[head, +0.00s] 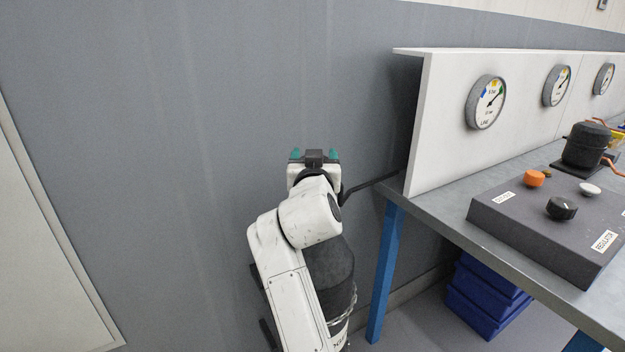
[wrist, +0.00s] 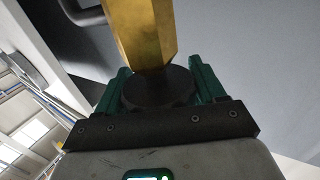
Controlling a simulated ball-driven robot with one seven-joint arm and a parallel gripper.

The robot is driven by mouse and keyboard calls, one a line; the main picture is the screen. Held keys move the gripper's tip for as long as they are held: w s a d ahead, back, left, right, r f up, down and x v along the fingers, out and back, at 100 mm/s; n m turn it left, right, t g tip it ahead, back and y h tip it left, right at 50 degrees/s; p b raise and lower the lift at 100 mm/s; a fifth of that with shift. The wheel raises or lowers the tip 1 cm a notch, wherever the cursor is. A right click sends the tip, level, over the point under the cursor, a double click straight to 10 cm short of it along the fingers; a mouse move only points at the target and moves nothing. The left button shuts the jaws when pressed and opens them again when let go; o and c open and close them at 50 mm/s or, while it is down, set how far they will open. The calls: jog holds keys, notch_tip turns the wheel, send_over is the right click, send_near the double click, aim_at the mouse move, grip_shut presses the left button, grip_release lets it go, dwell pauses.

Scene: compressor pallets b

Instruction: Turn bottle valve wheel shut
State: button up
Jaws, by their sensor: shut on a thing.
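My gripper (head: 314,155) is beside the grey wall, left of the bench, with its green fingers at the top of my arm. In the wrist view the green fingers are on either side of a dark round valve wheel (wrist: 158,92) and are shut on it. A brass hexagonal valve body (wrist: 143,35) rises from the wheel in that view. In the head view a dark bottle (head: 332,272) stands behind my arm, which covers much of it. The wheel is not clearly visible in the head view.
A bench (head: 455,235) with blue legs stands on the right, carrying a white gauge panel (head: 440,120) and a dark control box (head: 535,235). A dark pipe (head: 370,184) runs between the bottle area and the panel. Blue crates (head: 480,300) sit under the bench.

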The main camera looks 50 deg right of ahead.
jog(key=m+g+h+b, duration=0.1)
jog(key=g+b, duration=0.1)
jog(key=f+m+g+h+b, duration=0.1)
jog(key=m+g+b, duration=0.1)
jog(key=b, duration=0.1)
jog(key=shift+s+d+h+b, duration=0.1)
jog(key=shift+s+h+b, duration=0.05)
jog(key=shift+h+b, duration=0.25)
jog(key=m+g+b, duration=0.1)
jog(key=g, duration=0.1)
jog(key=m+g+h+b, duration=0.1)
jog(key=b, duration=0.1)
jog(key=shift+s+d+r+m+g, duration=0.1)
jog(key=shift+s+r+m+g, duration=0.1)
jog(key=shift+m+g, duration=0.2)
jog(key=m+g, duration=0.2)
jog(key=g, duration=0.1)
jog(key=m+g+h+b, duration=0.1)
jog(key=g, duration=0.1)
jog(key=shift+s+r, duration=0.2)
jog(key=shift+s, duration=0.05)
jog(key=shift+s+m+g+y, duration=0.15)
jog(key=shift+m+g, duration=0.6)
jog(key=shift+g, duration=0.35)
jog(key=shift+s+m+g+y, duration=0.1)
jog(key=shift+m+g+y, duration=0.05)
jog(key=shift+m+g, duration=0.8)
jog(key=shift+g, duration=0.25)
jog(key=o, duration=1)
jog(key=shift+c, duration=0.2)
